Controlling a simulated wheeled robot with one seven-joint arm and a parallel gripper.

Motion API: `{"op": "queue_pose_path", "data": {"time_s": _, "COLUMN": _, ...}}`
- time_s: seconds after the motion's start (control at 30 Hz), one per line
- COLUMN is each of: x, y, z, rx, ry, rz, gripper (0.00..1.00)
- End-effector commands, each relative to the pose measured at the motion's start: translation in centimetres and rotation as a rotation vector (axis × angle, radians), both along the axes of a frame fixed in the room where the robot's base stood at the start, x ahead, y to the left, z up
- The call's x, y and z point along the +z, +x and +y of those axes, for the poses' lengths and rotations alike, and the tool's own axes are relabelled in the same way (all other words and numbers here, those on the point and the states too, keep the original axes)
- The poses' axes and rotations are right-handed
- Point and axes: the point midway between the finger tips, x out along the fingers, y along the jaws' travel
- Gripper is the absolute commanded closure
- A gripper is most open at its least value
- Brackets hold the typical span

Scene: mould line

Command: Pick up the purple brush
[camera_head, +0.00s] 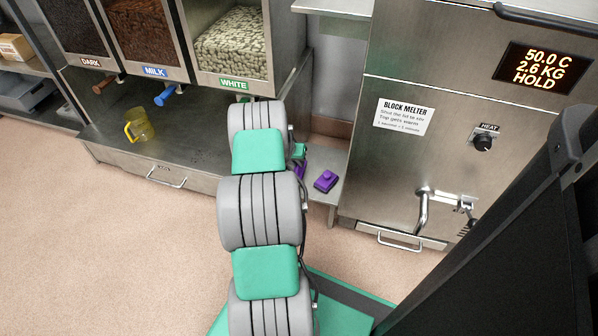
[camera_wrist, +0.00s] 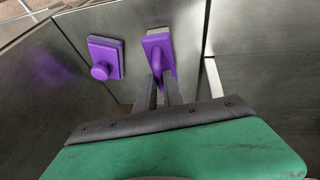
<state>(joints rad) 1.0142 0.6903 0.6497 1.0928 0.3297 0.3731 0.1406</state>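The purple brush (camera_wrist: 154,43) lies on the grey metal shelf in the wrist view, with a raised handle and a pale strip along its far edge. My gripper (camera_wrist: 160,81) reaches toward it, with its two dark fingers on either side of the handle's near end. A narrow gap shows between the fingers, but whether they press on the handle is not clear. In the head view my arm hides the gripper and most of the brush; a purple sliver (camera_head: 301,170) shows beside the arm.
A second purple piece with a round knob (camera_wrist: 104,58) lies left of the brush; it also shows in the head view (camera_head: 326,181). The block melter (camera_head: 395,160) stands close to the right of the shelf. A yellow jug (camera_head: 140,127) stands below the dispensers.

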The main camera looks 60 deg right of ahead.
Motion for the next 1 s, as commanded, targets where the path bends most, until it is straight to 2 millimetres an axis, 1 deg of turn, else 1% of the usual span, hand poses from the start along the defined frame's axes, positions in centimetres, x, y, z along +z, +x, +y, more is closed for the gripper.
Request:
{"op": "queue_pose_path", "data": {"time_s": 0.03, "x": 0.01, "y": 0.01, "z": 0.01, "rx": 0.0, "ry": 0.0, "rz": 0.0, "gripper": 0.94}}
{"op": "queue_pose_path", "data": {"time_s": 0.1, "x": 0.01, "y": 0.01, "z": 0.01, "rx": 0.0, "ry": 0.0, "rz": 0.0, "gripper": 1.0}}
{"op": "queue_pose_path", "data": {"time_s": 1.0, "x": 0.02, "y": 0.02, "z": -0.01, "rx": 0.0, "ry": 0.0, "rz": 0.0, "gripper": 1.0}}
